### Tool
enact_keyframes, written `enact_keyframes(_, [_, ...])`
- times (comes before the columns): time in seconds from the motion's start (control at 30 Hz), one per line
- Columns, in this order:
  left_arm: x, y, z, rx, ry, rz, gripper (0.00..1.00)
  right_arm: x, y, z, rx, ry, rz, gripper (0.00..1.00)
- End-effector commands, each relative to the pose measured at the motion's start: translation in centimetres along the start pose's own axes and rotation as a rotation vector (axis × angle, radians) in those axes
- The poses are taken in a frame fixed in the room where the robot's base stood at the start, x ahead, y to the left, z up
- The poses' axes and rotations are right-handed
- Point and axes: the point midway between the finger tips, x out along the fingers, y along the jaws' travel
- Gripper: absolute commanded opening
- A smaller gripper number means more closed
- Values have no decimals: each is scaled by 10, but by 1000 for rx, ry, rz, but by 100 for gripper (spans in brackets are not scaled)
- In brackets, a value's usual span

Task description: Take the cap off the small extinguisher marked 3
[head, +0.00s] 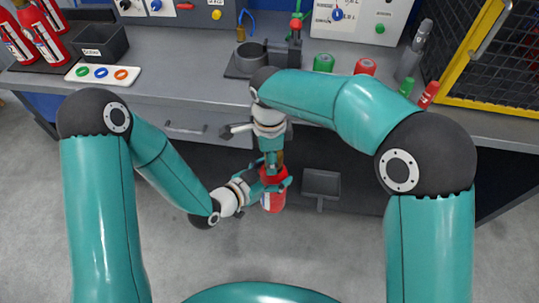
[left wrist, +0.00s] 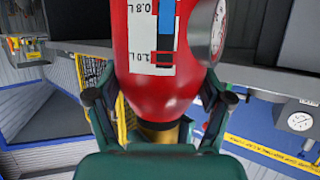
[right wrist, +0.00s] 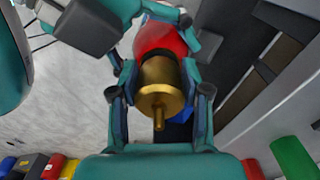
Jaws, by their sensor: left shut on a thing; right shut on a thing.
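The small red extinguisher (head: 272,202) is held in the air in front of the bench. My left gripper (head: 275,184) is shut around it; in the left wrist view its red body (left wrist: 150,90) shows a litre scale and a round gauge (left wrist: 222,30). My right gripper (head: 271,164) comes from above and is shut on the brass cap (right wrist: 162,85), which has a thin stem. In the right wrist view the red body (right wrist: 160,38) lies right behind the cap. I cannot tell whether they still touch. No number 3 is readable.
The grey bench (head: 180,60) carries a black round holder (head: 246,62), a green cylinder (head: 323,62), a red cylinder (head: 365,67), a tray of coloured rings (head: 80,73) and a black box (head: 95,42). A yellow-framed cage (head: 461,55) stands right. Floor below is mostly clear.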

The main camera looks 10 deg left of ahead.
Motion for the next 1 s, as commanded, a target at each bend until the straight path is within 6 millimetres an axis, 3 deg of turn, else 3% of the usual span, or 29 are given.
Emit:
enact_keyframes(0.03, [-2,6,-5,10,13,15,0,-1,-6,-4,-107,3,-24,5])
enact_keyframes(1.0, [-2,6,-5,13,13,17,0,-2,4,-14,-2327,27,-12,5])
